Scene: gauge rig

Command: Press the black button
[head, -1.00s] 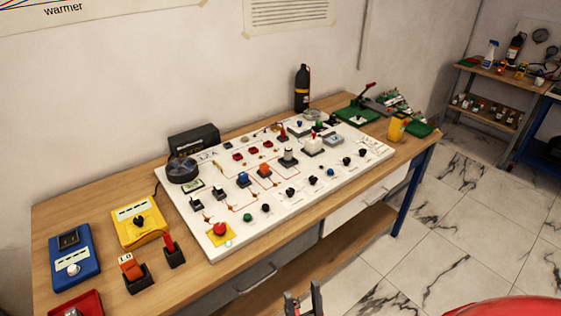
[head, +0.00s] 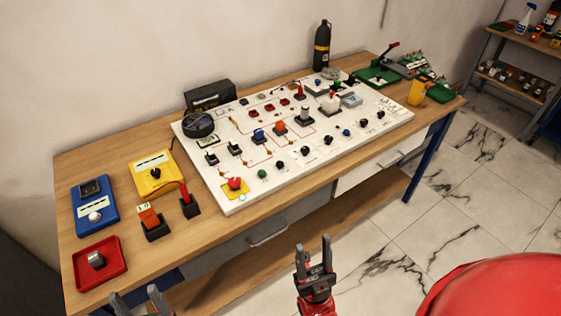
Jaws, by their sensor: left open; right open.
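A white panel (head: 290,178) lies on the wooden table and carries many small controls. Along its front edge are several small black knobs or buttons, among them one near the green button (head: 279,165), one at mid-row (head: 305,151) and one further right (head: 364,122). I cannot tell which is the black button. My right gripper (head: 314,250) is open and empty, in front of the table and below the panel's front edge. My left gripper (head: 136,297) is open at the bottom left, largely cut off by the frame; only its fingertips show.
A red mushroom button (head: 235,184) sits on the panel's near corner. Left of it are a yellow box (head: 153,175), blue box (head: 95,207), orange switch (head: 150,217) and red tray (head: 99,263). A black bottle (head: 321,46) stands behind.

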